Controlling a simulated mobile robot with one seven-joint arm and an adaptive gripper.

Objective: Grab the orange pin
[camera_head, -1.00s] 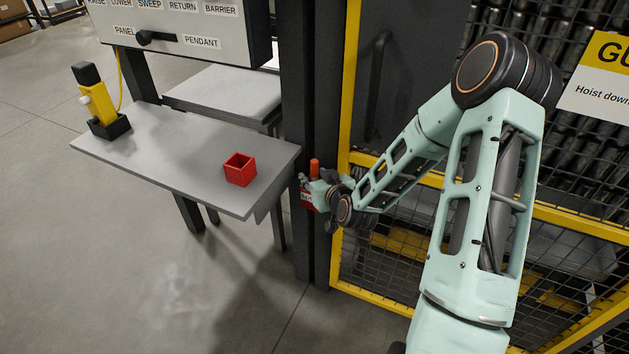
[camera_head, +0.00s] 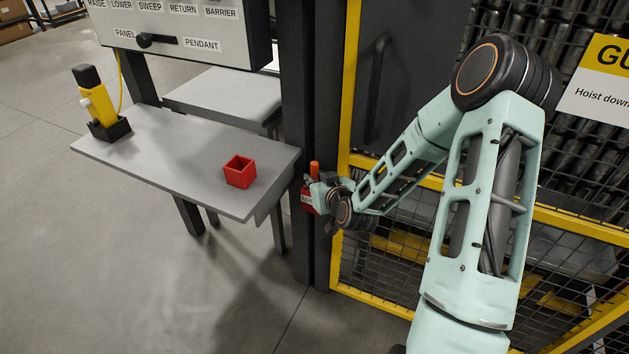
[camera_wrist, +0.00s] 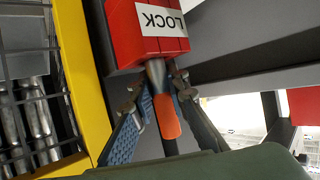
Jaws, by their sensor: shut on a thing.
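The orange pin (camera_head: 314,168) stands upright at the red lock block (camera_head: 307,201) on the dark post. In the wrist view, the pin's orange end (camera_wrist: 168,118) and grey shaft show just below the red block (camera_wrist: 128,42) with its LOCK label. My gripper (camera_wrist: 156,84) is shut on the pin, one finger on each side, close to the block. In the head view my gripper (camera_head: 318,187) is small and partly hides the block. How deep the pin sits in the block cannot be seen.
A grey table (camera_head: 185,165) to the left bears an open red box (camera_head: 240,172) and a yellow pendant (camera_head: 98,103) in a black holder. A yellow-framed mesh fence (camera_head: 390,262) stands right behind my arm. A control panel (camera_head: 180,30) is at the upper left.

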